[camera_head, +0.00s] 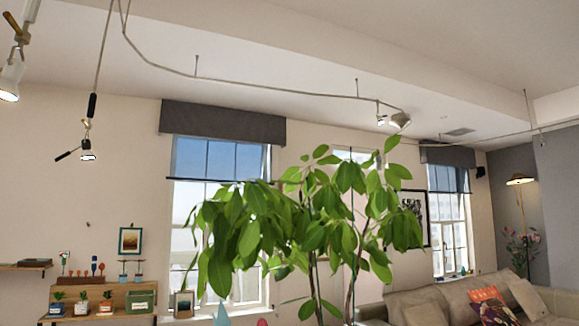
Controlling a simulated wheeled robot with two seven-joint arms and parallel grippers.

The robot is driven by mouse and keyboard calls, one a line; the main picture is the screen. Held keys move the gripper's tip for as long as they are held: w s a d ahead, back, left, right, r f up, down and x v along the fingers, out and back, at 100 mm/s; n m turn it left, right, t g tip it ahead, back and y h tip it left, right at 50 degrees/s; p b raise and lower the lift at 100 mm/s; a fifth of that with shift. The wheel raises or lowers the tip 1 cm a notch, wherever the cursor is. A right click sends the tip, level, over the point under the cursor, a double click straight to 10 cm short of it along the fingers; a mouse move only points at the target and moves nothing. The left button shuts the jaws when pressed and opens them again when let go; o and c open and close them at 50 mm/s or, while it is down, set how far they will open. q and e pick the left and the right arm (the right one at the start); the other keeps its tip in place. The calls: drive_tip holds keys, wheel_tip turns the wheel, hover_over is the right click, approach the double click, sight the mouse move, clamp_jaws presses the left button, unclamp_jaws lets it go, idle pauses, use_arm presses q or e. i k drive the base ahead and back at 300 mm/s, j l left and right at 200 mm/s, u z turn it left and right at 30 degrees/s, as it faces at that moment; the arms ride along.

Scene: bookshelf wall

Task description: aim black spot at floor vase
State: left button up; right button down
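A small spot lamp (87,153) hangs at the left from a rod under the ceiling track. Its rod has a black sleeve (92,106), and a thin black handle (67,156) sticks out to its lower left. Its lit face points mostly down. This is the only spot with clear black parts, though I cannot be sure it is the one named. Pink flowers (522,243) stand at the far right behind the sofa. The vase under them is hardly visible, and I cannot tell whether it is the floor vase. Neither of my grippers is in view.
A large leafy plant (320,215) fills the middle foreground. Another spot (10,80) hangs at the left edge, and one (400,120) is on the curved ceiling track (270,92). A shelf unit (85,318) is lower left, a sofa (450,296) lower right.

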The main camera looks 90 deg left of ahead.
sight(87, 153)
drive_tip(key=u, duration=4.05)
